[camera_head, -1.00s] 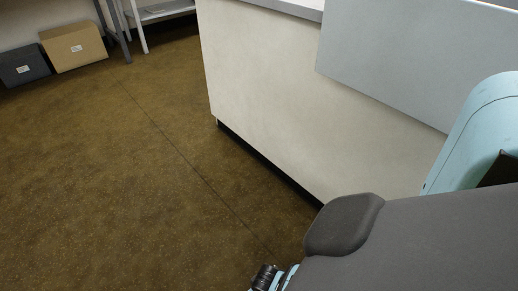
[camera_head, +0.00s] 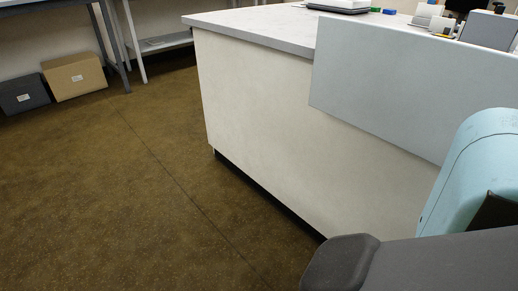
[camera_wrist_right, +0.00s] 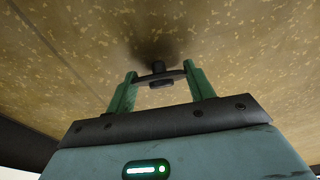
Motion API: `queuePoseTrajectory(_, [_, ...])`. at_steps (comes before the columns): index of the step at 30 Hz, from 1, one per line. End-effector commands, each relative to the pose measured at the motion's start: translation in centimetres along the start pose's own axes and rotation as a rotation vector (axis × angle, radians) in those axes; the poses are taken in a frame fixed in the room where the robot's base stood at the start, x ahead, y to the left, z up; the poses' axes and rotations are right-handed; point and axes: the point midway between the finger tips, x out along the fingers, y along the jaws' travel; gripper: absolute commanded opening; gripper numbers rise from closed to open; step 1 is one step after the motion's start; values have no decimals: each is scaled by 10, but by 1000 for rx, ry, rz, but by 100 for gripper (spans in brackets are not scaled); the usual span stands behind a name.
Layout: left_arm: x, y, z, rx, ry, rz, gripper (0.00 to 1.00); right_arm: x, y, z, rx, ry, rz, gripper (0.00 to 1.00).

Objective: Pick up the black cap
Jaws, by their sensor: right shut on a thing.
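In the right wrist view, my right gripper (camera_wrist_right: 159,70) is shut on a small black piece, the black cap (camera_wrist_right: 160,82). The cap spans the gap between the two green fingers, with a wider dark bar and a small round part. A dark, blurred shadow lies on the speckled brown floor (camera_wrist_right: 235,55) beyond the fingertips. The gap between the cap and the floor is hard to judge. In the head view only part of my right arm shows at the lower right. My left gripper is in neither view.
A white bench (camera_head: 270,120) with a grey panel (camera_head: 400,85) stands ahead and to the right. Small items (camera_head: 440,22) are on its top. A cardboard box (camera_head: 75,76) and a dark box (camera_head: 22,93) sit at the far left. The floor (camera_head: 100,200) at left is clear.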

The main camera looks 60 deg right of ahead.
Motion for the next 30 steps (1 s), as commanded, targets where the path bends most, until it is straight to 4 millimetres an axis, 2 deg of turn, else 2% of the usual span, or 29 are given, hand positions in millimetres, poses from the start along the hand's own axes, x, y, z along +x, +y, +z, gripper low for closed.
queuePoseTrajectory(5, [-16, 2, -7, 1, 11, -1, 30, -25, 0, -4, 0, 3, -1, 28])
queuePoseTrajectory(6, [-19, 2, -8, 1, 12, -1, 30, -25, 0, 10, 0, -5, -1, 28])
queuePoseTrajectory(18, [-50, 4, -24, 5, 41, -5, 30, -49, -3, 105, 0, -2, -1, 28])
queuePoseTrajectory(24, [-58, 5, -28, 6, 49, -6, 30, -55, -4, 137, 1, -1, 0, 28])
queuePoseTrajectory(30, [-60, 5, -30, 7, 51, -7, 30, -57, -4, 152, 0, -1, 0, 28])
